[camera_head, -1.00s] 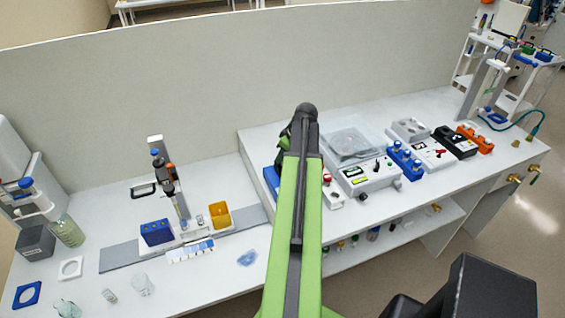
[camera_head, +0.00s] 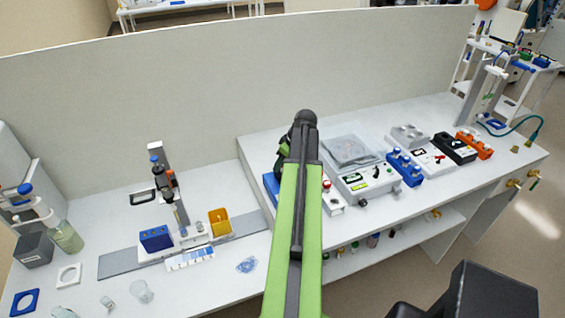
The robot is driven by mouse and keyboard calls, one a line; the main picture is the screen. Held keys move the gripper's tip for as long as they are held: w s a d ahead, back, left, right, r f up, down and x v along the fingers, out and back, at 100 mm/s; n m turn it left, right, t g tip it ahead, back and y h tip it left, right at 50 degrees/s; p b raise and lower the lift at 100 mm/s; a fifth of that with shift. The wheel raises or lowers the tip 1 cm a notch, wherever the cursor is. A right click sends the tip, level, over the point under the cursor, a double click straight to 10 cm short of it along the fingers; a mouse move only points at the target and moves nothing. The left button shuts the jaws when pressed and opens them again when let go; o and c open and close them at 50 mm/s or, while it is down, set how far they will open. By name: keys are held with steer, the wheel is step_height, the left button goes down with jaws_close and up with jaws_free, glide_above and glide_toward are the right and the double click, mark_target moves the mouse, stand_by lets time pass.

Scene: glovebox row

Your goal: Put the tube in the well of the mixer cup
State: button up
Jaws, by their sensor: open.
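My arm rises through the middle of the view, and its dark joint stands over the bench. The fingers of my gripper are hidden behind the arm. A small white device with a red top (camera_head: 334,203) stands just right of the arm and is partly covered by it; it may be the mixer, but I cannot make out a cup or well. A blue rack (camera_head: 406,168) with several capped tubes stands further right on the bench. I cannot tell which tube is the task's tube.
A white balance-like instrument (camera_head: 364,184) stands between the white device and the rack. Black (camera_head: 455,146) and orange (camera_head: 474,143) blocks are further right. On the lower left bench are a blue box (camera_head: 156,238), a yellow bin (camera_head: 220,221), a stand (camera_head: 169,190) and glass beakers (camera_head: 142,291).

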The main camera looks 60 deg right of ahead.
steer(key=p+v, duration=1)
steer(key=v, duration=0.2)
steer(key=shift+d, duration=0.1)
steer(key=w+a+f+g+y, duration=0.1)
steer(key=w+a, duration=0.9)
steer(key=a, duration=0.5)
steer(key=w+a+f+g+y, duration=0.1)
steer(key=w+a+g, duration=0.1)
steer(key=w+a, duration=1)
steer(key=s+a+g+h, duration=0.1)
steer(key=s+a, duration=0.1)
steer(key=a, duration=2.9)
steer(key=shift+a+n+g+h, duration=0.25)
steer(key=shift+n+g+h, duration=0.05)
